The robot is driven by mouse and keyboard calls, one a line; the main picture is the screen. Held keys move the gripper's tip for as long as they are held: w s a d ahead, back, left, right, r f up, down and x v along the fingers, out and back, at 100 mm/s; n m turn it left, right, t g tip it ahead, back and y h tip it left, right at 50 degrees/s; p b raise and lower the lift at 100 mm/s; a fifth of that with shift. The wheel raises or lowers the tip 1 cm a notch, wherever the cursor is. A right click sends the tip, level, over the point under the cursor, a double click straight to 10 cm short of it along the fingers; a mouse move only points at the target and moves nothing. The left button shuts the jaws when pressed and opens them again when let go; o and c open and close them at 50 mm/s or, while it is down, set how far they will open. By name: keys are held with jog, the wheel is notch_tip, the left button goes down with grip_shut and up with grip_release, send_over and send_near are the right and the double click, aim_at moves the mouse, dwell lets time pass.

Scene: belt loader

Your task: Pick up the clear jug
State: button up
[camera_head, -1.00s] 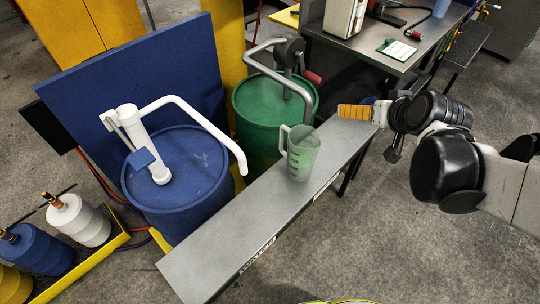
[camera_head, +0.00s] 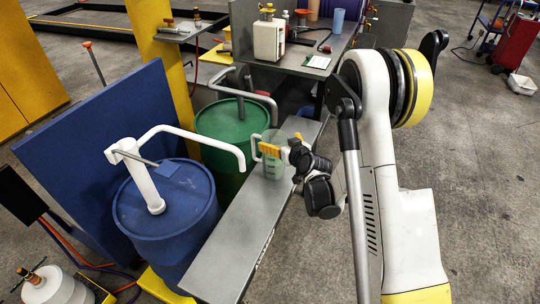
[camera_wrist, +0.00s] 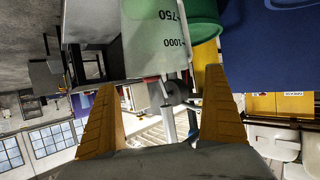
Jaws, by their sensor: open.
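The clear jug (camera_head: 274,165) stands upright on the grey bench (camera_head: 240,240), its white-edged handle toward the left in the head view. My gripper (camera_head: 272,150) is at the jug, its orange fingers level with the jug's upper part and partly covering it. In the wrist view the jug (camera_wrist: 154,45) shows graduation marks and stands beyond and between the two orange fingers of my gripper (camera_wrist: 160,110), which are wide apart. I cannot tell whether either finger touches the jug.
A blue drum (camera_head: 165,220) with a white pump and spout stands left of the bench. A green drum (camera_head: 231,122) with a grey pipe stands behind. A workbench (camera_head: 325,58) with a white container (camera_head: 269,38) is at the back.

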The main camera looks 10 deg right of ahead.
aim_at(270, 135)
jog(key=b+x, duration=0.1)
jog(key=x, duration=0.2)
jog(key=b+x, duration=0.1)
jog(key=x, duration=0.2)
jog(key=shift+f, duration=0.45)
jog(key=shift+w+b, duration=0.2)
jog(key=shift+b, duration=0.1)
jog(key=shift+r, duration=0.1)
jog(key=c, duration=1.3)
